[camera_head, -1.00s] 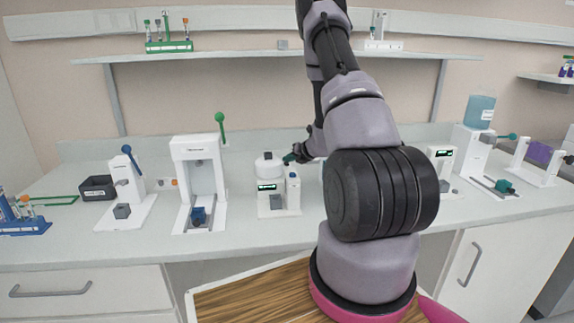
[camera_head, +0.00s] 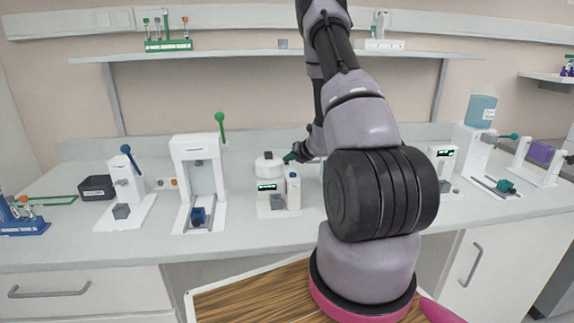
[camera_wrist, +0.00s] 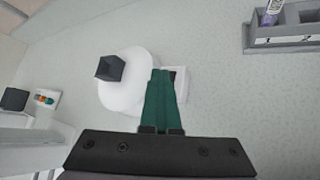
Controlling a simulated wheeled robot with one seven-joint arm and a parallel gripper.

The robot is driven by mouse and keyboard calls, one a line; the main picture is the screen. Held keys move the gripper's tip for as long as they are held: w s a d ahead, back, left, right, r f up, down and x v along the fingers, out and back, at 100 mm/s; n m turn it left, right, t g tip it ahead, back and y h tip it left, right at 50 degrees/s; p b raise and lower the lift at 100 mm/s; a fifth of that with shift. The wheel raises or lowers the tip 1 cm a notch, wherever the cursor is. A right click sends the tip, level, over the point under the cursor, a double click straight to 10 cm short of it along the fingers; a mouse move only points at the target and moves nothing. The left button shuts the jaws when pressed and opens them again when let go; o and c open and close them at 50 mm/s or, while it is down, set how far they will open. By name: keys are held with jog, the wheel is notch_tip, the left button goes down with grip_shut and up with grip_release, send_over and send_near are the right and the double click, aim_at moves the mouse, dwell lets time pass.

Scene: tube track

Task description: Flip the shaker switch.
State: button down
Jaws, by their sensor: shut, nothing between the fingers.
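The shaker appears to be the white device (camera_head: 270,200) in the middle of the counter, with a round white top and a small lit display. In the wrist view its round white top (camera_wrist: 122,97) carries a dark cube (camera_wrist: 110,68). My gripper (camera_head: 289,158) is just right of and behind the round top in the head view. In the wrist view its green fingertips (camera_wrist: 160,72) are together, with nothing between them. They lie over the gap between the round top and a white block (camera_wrist: 181,90) with a dark patch. I cannot make out the switch; the fingers may hide it.
A white stand with a green lever (camera_head: 220,120) and one with a blue lever (camera_head: 124,150) stand to the left. A grey numbered rack (camera_wrist: 285,38) holds a tube at the wrist view's upper right. A blue-tank dispenser (camera_head: 480,112) stands right. My arm hides the counter's middle right.

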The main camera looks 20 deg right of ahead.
jog(key=shift+s+a+r, duration=0.1)
jog(key=shift+s+r, duration=0.1)
jog(key=shift+r, duration=0.6)
jog(key=shift+s+a+r, duration=0.1)
jog(key=shift+s+r, duration=0.1)
jog(key=shift+r, duration=0.6)
jog(key=shift+s+a+r, duration=0.1)
jog(key=shift+s+r, duration=0.1)
jog(key=shift+r, duration=0.6)
jog(key=s+a+r+n+g+y, duration=0.25)
jog(key=s+a+r+n, duration=0.45)
jog(key=a+r+n, duration=0.4)
jog(key=s+a+r+n+g+y, duration=0.1)
jog(key=s+a+r+n+y, duration=0.2)
jog(key=s+a+r+n, duration=0.7)
jog(key=s+d+r+n+h, duration=0.1)
jog(key=s+r+n+h, duration=0.2)
jog(key=s+r+n, duration=0.2)
jog(key=s+d+r+n+h, duration=0.2)
jog(key=s+r+n, duration=0.3)
jog(key=s+n, duration=0.5)
jog(key=s+h, duration=0.1)
jog(key=s, duration=0.2)
jog(key=shift+s+r, duration=0.1)
